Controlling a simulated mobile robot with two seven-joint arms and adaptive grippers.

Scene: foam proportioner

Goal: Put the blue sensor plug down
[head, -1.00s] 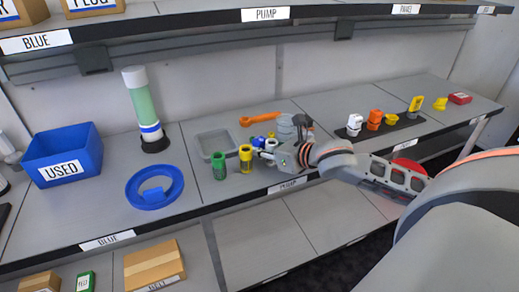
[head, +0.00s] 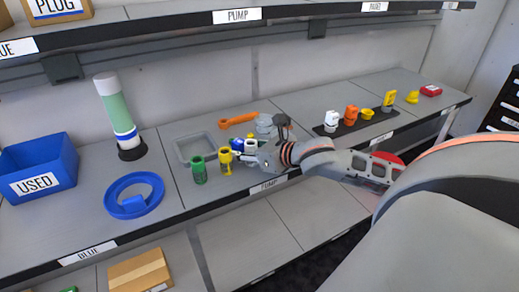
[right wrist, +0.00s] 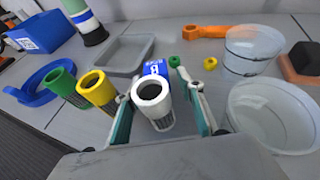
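A blue piece with a white mark, which looks like the blue sensor plug (right wrist: 155,68), is on the bench behind a white cup-shaped part (right wrist: 152,100). The white part hides its lower end. The blue piece also shows in the head view (head: 237,145). My right gripper (right wrist: 153,88) is low over the bench with its fingers apart. The white part stands between the fingers with gaps on both sides, and the blue piece is near the fingertips. I see no grip on either. In the head view my right gripper (head: 247,153) points left. My left gripper is not in view.
Yellow (right wrist: 96,88) and green (right wrist: 60,84) cups stand left of the fingers. A grey tray (right wrist: 123,55) is behind, clear buckets (right wrist: 272,115) are right. A blue ring (head: 134,195) and blue USED bin (head: 38,170) stand left. A dark strip (head: 350,125) holds several coloured parts.

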